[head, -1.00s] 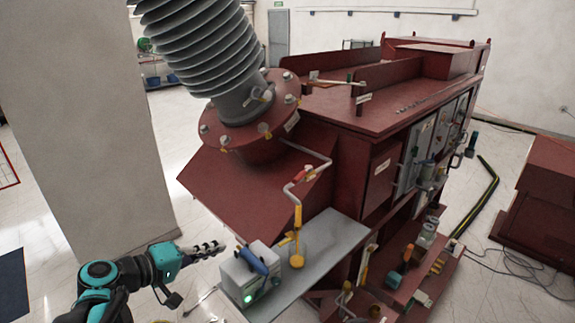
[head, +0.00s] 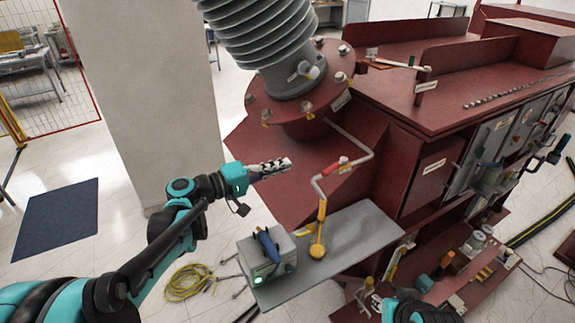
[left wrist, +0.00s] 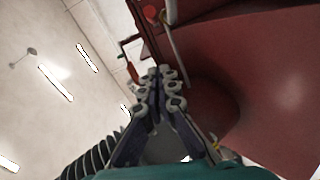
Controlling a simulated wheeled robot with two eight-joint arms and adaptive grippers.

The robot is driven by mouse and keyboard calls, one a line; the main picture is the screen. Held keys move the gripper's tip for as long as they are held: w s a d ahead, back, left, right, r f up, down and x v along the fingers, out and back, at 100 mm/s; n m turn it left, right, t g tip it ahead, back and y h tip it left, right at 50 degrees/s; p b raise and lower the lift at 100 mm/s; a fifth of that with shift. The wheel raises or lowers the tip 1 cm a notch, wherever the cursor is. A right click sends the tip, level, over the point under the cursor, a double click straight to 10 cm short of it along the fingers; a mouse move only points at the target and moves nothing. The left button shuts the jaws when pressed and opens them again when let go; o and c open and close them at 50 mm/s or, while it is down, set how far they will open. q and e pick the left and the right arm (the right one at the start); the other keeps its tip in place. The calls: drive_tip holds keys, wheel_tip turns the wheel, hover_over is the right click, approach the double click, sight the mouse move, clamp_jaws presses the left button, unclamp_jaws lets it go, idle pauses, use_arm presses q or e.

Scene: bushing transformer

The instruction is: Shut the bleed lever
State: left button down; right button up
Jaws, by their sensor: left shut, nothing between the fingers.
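My left gripper (head: 272,168) is shut and empty. It is in the air left of the thin bent pipe (head: 350,165) that comes down from the bushing flange, with a clear gap. A red handle (head: 342,162) sits on the pipe's upper bend; I cannot tell for sure whether it is the bleed lever or how it is turned. A yellow section (head: 322,210) hangs below, above a round yellow piece. In the left wrist view the shut fingers (left wrist: 160,80) point towards a red-tipped part (left wrist: 150,12) and the pipe (left wrist: 178,50). My right gripper's fingers are not seen.
A grey shelf (head: 350,245) juts out under the pipe and carries a grey box with a blue handle (head: 268,257). The large ribbed bushing (head: 265,45) rises above on its bolted flange (head: 300,100). A yellow coiled hose (head: 190,282) lies on the floor.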

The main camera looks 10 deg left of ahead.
sight(335, 167)
use_arm(q)
drive_tip(key=d, duration=0.3)
drive_tip(key=w+d+p, duration=0.1)
drive_tip(key=d, duration=0.1)
drive_tip(key=d+f, duration=0.1)
drive_tip(key=d, duration=0.2)
drive_tip(key=shift+w+d, duration=0.35)
drive_tip(key=shift+w+d+f, duration=0.1)
